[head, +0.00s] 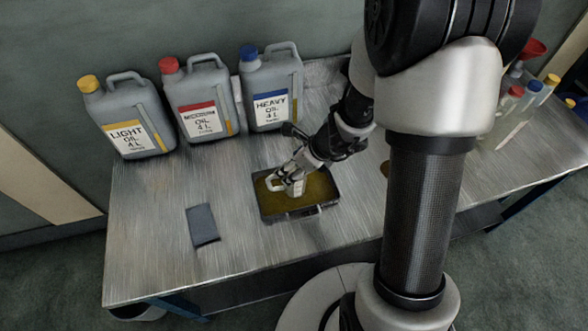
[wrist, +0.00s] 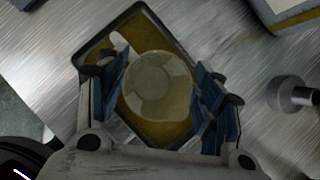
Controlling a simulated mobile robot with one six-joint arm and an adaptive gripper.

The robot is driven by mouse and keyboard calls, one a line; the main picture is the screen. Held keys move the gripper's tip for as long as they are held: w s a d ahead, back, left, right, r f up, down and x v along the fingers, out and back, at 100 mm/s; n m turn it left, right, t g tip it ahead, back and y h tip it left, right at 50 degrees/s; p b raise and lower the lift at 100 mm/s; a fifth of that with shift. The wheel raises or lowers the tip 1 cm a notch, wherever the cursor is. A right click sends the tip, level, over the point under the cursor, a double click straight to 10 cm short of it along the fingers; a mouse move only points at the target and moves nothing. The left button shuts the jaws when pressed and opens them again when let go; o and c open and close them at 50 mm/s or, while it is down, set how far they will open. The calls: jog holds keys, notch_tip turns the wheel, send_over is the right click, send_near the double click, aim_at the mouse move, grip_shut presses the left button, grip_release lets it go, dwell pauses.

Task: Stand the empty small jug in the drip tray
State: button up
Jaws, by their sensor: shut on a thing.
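The small jug (wrist: 158,84) is pale and translucent, and in the wrist view I look down on its round shape. My gripper (wrist: 160,92) is shut on it, with blue-padded fingers on both sides. In the head view my gripper (head: 288,183) is over the dark drip tray (head: 292,215), which has a yellow-brown inside. The tray's dark rim also shows in the wrist view (wrist: 100,47), around and beneath the jug. The jug is within the tray's outline. The fingers hide much of it, and I cannot tell whether its base touches the tray floor.
Light (head: 125,125), medium (head: 200,105) and heavy (head: 270,90) oil cans stand along the back of the metal bench (head: 160,240). A dark grey cloth (head: 202,225) lies left of the tray.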

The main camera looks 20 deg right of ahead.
jog(key=shift+f, duration=0.1)
jog(key=o, duration=0.6)
jog(key=shift+f, duration=0.1)
jog(key=o, duration=0.5)
jog(key=shift+c, duration=0.2)
